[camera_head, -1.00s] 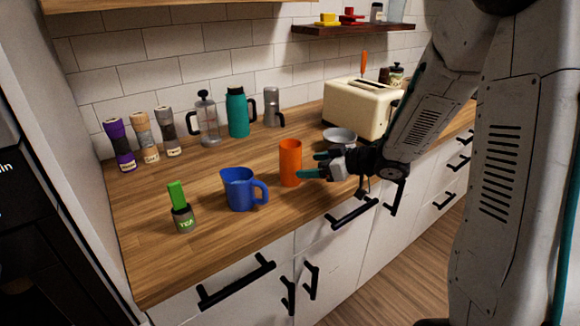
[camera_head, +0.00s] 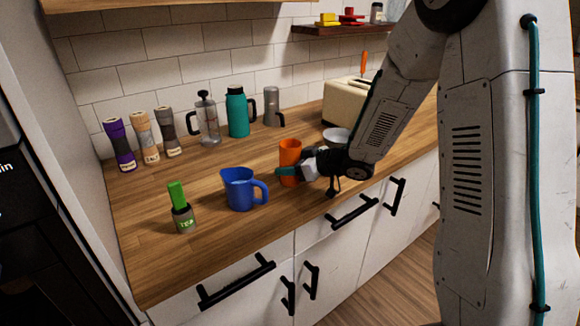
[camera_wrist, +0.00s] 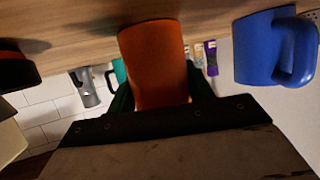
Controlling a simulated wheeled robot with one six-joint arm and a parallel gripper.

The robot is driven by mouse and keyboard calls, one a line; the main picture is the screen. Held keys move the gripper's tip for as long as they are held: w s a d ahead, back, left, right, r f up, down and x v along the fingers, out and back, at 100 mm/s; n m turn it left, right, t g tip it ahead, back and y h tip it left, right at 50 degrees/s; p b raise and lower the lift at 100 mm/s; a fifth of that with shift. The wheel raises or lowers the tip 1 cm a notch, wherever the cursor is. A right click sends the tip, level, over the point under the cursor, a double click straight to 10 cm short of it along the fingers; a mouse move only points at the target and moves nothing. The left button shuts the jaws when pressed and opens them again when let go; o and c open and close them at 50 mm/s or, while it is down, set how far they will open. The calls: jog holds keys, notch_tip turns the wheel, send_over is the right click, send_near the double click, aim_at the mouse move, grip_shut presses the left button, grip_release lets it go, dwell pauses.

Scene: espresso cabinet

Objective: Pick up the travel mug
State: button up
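A plain orange cup (camera_head: 290,150) stands upright on the wooden counter, right of the blue mug (camera_head: 239,188). No mug in view is labelled as the travel mug. My gripper (camera_head: 289,170) is at the orange cup from the right, one teal finger across its front and the other hidden behind it. In the wrist view the orange cup (camera_wrist: 155,62) fills the space between the dark green fingers. They look spread around it; a firm grip cannot be made out. The blue mug (camera_wrist: 268,48) is to its right there. Farther back are a teal handled flask (camera_head: 238,115) and a grey handled mug (camera_head: 271,107).
Several grinders (camera_head: 145,142) and a French press (camera_head: 206,122) stand along the wall. A white bowl (camera_head: 336,136) and a cream toaster (camera_head: 345,105) are behind my arm.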

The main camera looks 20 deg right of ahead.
jog(key=c, duration=0.5)
jog(key=shift+r, duration=0.15)
